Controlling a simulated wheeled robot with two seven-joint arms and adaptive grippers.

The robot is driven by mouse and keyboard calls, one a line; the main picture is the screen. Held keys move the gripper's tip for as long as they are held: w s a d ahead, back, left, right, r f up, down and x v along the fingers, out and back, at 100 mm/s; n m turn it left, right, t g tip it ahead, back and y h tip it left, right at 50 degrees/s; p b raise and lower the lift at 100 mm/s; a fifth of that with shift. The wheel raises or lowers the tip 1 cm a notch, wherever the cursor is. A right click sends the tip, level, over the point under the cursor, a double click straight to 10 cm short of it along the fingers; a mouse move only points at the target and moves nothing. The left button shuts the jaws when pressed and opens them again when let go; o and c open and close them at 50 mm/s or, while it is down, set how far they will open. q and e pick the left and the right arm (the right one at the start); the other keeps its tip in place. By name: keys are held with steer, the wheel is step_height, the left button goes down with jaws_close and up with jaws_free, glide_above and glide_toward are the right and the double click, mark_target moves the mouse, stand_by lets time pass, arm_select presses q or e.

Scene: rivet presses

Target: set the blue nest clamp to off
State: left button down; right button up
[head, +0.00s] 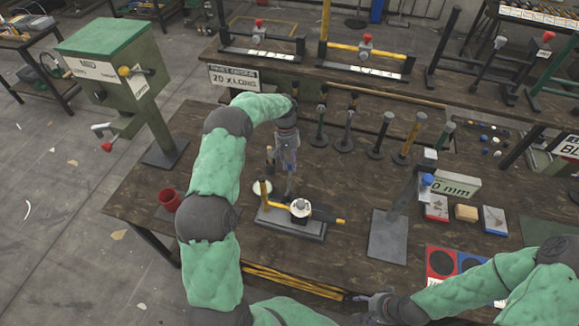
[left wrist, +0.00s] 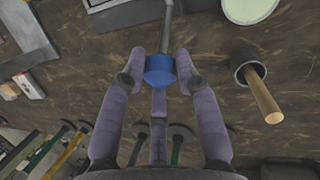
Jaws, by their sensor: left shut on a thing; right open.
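My left gripper (head: 289,188) points down over the table, just behind a grey-based fixture with a yellow handle (head: 292,224). In the left wrist view, my left gripper (left wrist: 160,72) is shut on a blue knob (left wrist: 160,72) at the end of a grey rod (left wrist: 168,25). The rod runs up the picture towards a grey base (left wrist: 125,15), so this looks like the blue nest clamp's handle. In the head view, the gripper hides the blue knob. My right gripper (head: 372,304) is open and empty at the table's front edge.
Several upright tools stand behind. A grey stand with another blue knob (head: 427,180) is to the right. A red cup (head: 170,200) is on the left.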

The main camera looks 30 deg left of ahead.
arm_select(q)
steer(key=w+f+b, duration=0.2)
steer(key=w, duration=0.1)
steer(key=w+a+f+b, duration=0.1)
steer(key=shift+w, duration=0.3)
steer(key=shift+f, duration=0.1)
stand_by(0.5)
